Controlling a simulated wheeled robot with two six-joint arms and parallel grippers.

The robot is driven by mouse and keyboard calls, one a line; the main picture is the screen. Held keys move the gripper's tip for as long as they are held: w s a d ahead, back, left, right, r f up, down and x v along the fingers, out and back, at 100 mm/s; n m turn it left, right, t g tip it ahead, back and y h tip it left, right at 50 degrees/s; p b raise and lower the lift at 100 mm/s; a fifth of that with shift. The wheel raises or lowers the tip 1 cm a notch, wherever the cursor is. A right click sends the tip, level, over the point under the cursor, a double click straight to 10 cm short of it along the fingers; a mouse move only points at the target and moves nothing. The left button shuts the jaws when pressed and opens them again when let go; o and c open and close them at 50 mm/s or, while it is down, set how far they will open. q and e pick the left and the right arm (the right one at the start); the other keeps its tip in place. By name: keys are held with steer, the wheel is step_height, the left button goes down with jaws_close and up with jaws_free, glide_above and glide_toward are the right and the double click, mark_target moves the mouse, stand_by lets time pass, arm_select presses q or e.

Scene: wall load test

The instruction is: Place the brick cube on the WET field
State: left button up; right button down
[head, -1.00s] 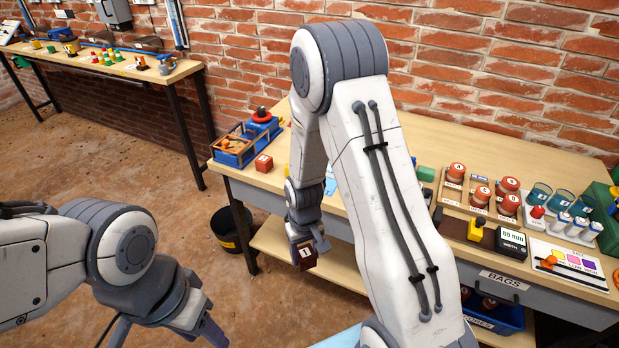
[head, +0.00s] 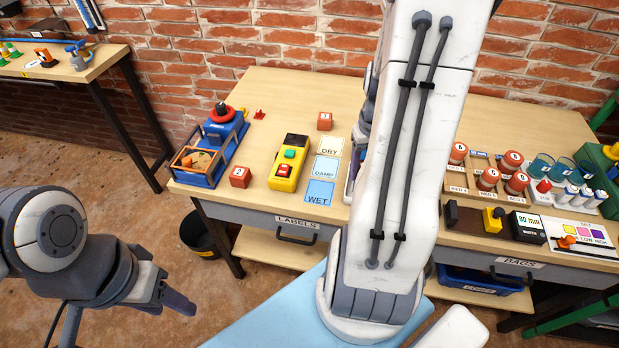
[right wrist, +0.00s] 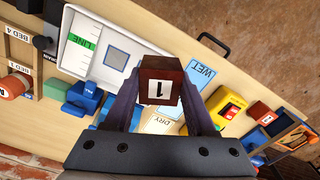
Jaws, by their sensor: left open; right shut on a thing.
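The brick cube (right wrist: 161,80), dark red-brown with a white label reading 1, is between the fingers of my right gripper (right wrist: 160,96), which is shut on it in the right wrist view. In the head view, my right arm hides this gripper and cube. The WET field (head: 319,192) is a blue square near the table's front edge, left of my right arm. It also shows in the right wrist view (right wrist: 201,74), beside the cube and partly covered by the gripper. My left gripper (head: 174,297) is open and empty at lower left, away from the table.
The DAMP field (head: 326,168) and DRY field (head: 332,147) lie behind WET. A yellow device (head: 288,163) stands to their left. Two red cubes stand nearby, one left of the device (head: 240,177), one behind DRY (head: 325,121). A blue machine (head: 210,148) is farther left.

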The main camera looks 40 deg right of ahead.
steer(key=p, duration=0.1)
glide_above(320, 190)
step_height(320, 190, down, 7)
steer(key=shift+r, duration=0.15)
steer(key=shift+f, duration=1.95)
steer(key=shift+f, duration=0.15)
steer(key=shift+c, duration=1.1)
jaws_free()
step_height(320, 190, up, 12)
